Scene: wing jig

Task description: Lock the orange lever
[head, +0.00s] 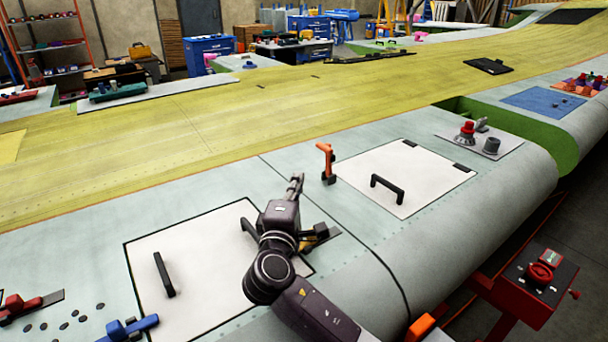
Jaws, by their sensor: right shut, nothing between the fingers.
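The orange lever (325,155) stands upright on a dark base on the grey wing skin, left of a white hatch panel (415,165). Its top bends to the left. My right gripper (296,181) is shut and empty. In the picture its fingertips are a short way left of the lever and apart from it. My right arm comes in from the bottom and covers part of a second white panel (200,250). My left gripper is not in view.
Black handles stand on both panels (387,188) (163,274). A dark clamp (318,236) is beside my right wrist. Red (25,305) and blue (130,327) clamps are at lower left. A red control stand (540,275) is at right. The skin around the lever is mostly clear.

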